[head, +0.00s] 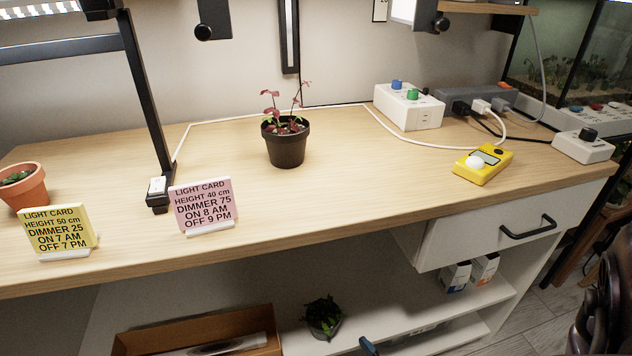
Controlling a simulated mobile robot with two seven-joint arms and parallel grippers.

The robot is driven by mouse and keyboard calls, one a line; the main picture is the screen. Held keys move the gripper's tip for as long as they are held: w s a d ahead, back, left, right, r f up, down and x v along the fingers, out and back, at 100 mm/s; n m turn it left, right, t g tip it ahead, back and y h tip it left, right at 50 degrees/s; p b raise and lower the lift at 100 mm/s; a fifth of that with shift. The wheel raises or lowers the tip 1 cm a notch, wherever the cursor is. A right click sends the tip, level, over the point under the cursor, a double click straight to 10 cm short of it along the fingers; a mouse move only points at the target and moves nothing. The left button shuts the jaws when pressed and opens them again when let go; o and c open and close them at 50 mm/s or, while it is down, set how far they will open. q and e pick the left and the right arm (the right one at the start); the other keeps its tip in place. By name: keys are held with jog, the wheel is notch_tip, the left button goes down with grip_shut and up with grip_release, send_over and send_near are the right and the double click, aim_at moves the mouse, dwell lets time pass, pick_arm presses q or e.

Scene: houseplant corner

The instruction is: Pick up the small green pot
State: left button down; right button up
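I see no pot that is clearly green. A small dark pot (325,331) with a leafy green plant stands on the lower shelf under the table; its colour is hard to tell in the shade. A black pot (286,150) with a red-leaved plant stands upright on the tabletop, back centre. A terracotta pot (27,190) with a green succulent is at the left edge, partly cut off by the frame. Neither of my grippers is in view.
The wooden tabletop (330,185) is clear in the middle. A yellow card (57,230) and pink card (203,204) stand at its front left. A yellow meter (483,164), white control box (409,106) and cables are right. A cardboard box (140,339) is below.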

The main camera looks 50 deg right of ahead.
aim_at(331, 331)
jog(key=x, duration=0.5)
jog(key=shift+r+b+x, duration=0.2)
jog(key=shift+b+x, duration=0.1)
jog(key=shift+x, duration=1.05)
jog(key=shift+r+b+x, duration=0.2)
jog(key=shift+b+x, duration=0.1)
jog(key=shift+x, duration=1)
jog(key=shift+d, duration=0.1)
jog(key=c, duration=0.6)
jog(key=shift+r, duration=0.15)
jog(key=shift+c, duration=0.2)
